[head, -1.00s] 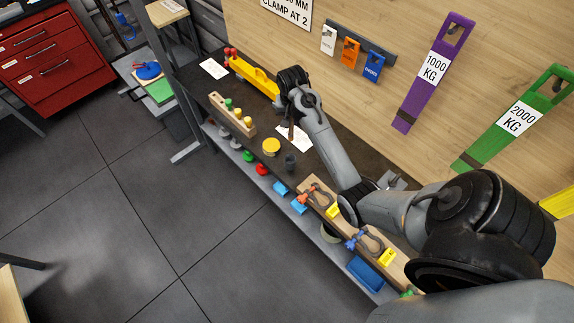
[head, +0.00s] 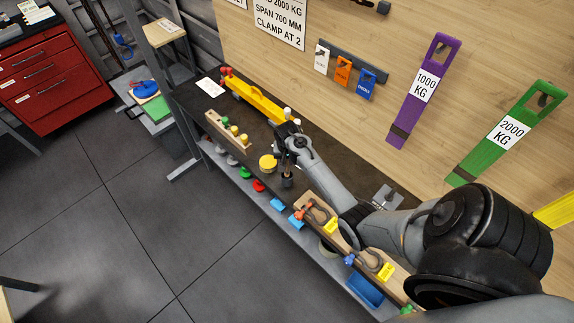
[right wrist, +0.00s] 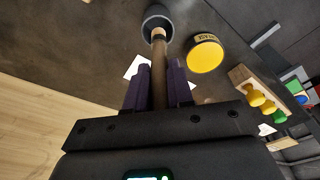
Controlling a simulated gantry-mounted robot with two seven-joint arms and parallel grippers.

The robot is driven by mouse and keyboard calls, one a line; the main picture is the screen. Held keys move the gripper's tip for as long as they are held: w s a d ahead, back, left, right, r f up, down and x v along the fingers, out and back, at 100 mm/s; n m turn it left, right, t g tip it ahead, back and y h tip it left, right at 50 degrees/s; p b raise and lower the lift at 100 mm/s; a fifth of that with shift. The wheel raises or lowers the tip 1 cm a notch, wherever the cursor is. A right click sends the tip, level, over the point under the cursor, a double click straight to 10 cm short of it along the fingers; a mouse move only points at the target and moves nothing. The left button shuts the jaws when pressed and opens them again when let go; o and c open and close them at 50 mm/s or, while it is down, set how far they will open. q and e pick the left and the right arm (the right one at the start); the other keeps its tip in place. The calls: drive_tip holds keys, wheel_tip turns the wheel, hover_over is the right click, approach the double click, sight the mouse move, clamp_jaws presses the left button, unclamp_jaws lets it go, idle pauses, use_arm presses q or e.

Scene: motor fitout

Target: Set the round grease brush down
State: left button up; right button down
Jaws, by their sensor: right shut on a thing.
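My right gripper (head: 288,148) is over the dark bench and shut on the wooden handle of the round grease brush (right wrist: 159,75). The right wrist view shows the handle running out between the purple finger pads (right wrist: 158,88) to a dark grey cup (right wrist: 157,20). In the head view this small cup (head: 287,181) stands directly below the gripper. The brush's lower end is at the cup's mouth; its bristles are hidden, and I cannot tell how deep they sit. A yellow grease tin (head: 267,164) stands just left of the cup, also in the right wrist view (right wrist: 206,54). My left gripper is not in view.
A wooden block with coloured knobs (head: 228,128) and a yellow beam (head: 253,97) lie farther along the bench. Wooden boards with shackles (head: 318,214) line the near edge. A lower shelf holds blue trays (head: 365,289). The panel wall bounds the far side.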

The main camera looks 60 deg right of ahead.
sight(287, 170)
wheel_tip(287, 170, down, 2)
drive_tip(key=shift+f, duration=0.15)
drive_tip(key=shift+f+p, duration=0.2)
drive_tip(key=shift+p, duration=0.15)
drive_tip(key=shift+f, duration=0.65)
drive_tip(key=shift+f, duration=0.1)
drive_tip(key=c, duration=1)
unclamp_jaws()
